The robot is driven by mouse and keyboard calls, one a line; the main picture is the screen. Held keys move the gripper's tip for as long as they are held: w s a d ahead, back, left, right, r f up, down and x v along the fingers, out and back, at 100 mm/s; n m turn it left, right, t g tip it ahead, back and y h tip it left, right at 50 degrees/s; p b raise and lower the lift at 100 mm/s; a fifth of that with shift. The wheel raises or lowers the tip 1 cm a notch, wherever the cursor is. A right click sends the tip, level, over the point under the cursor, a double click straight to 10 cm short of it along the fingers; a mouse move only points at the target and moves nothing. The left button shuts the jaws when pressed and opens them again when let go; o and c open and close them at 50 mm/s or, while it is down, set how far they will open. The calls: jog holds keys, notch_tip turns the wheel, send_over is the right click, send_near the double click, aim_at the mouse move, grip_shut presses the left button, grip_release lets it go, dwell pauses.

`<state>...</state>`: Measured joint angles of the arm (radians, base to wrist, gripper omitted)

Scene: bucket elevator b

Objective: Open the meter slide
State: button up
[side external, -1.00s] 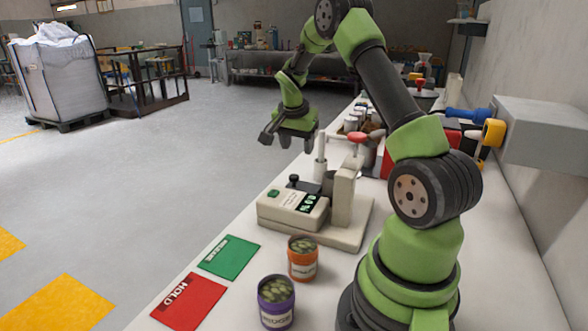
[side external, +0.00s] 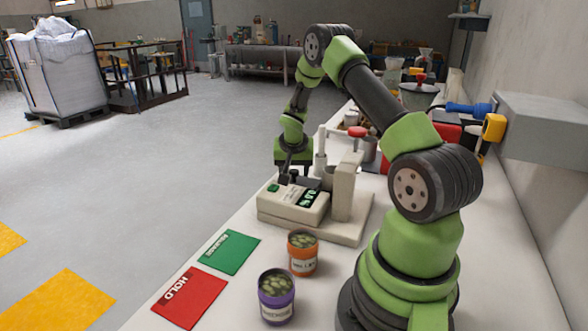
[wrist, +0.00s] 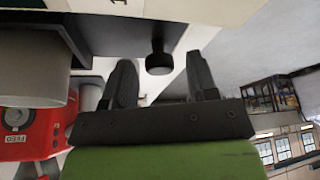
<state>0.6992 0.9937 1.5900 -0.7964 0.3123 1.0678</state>
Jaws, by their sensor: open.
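The cream metering device (side external: 290,213) stands on the bench, with a green button and a small dark display on its front part. In the wrist view its dark slide bar (wrist: 85,25) carries a short black knob (wrist: 159,63). My gripper (side external: 294,178) points down at the far side of the device, close to the slide. In the wrist view my gripper (wrist: 162,75) is open, with one finger on each side of the knob; I see no clear contact. In the side view the fingers partly hide the knob.
An orange-labelled jar (side external: 303,254) and a purple-labelled jar (side external: 276,298) stand in front of the device. A green card (side external: 230,252) and a red HOLD card (side external: 189,299) lie to their left. A red FEED unit (wrist: 35,135) is behind. A post with a red knob (side external: 357,131) rises beside the device.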

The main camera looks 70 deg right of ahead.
jog(key=shift+f, duration=0.1)
grip_shut()
jog(key=shift+w+d, duration=0.15)
jog(key=shift+w, duration=2.25)
grip_release()
jog(key=v, duration=1)
